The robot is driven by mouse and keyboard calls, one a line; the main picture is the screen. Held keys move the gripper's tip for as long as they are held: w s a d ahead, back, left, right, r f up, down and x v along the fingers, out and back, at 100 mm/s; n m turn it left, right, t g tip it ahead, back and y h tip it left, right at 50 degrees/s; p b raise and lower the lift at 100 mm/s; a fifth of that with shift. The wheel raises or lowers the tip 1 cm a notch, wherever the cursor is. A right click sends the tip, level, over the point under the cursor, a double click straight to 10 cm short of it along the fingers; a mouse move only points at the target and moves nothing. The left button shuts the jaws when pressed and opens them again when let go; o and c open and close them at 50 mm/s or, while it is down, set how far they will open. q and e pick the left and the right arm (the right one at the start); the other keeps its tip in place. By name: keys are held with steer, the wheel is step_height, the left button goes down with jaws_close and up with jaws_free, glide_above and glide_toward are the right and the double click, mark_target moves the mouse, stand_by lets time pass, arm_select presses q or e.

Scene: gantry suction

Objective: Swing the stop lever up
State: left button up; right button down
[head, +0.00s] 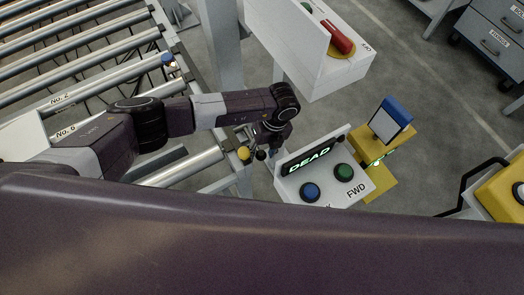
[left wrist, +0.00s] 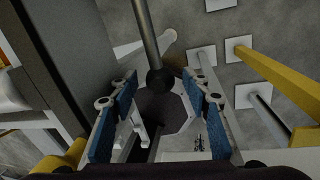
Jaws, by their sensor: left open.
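In the left wrist view, a grey rod comes down from the top edge and ends in a black ball knob (left wrist: 160,80); I take it for the stop lever. My left gripper (left wrist: 163,105) is open, with one blue-padded finger on each side of the knob's line. The knob appears between or just beyond the fingertips, and I see no contact. In the head view, my left gripper (head: 268,135) is above the left side of the DEAD control box (head: 325,180). A small dark knob (head: 261,155) shows just below it. The fingers are mostly hidden there.
A yellow post with a blue-topped unit (head: 391,118) is to the right. Conveyor rollers (head: 85,55) fill the left.

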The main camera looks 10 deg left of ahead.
arm_select(q)
steer(key=shift+c, duration=0.6)
jaws_close()
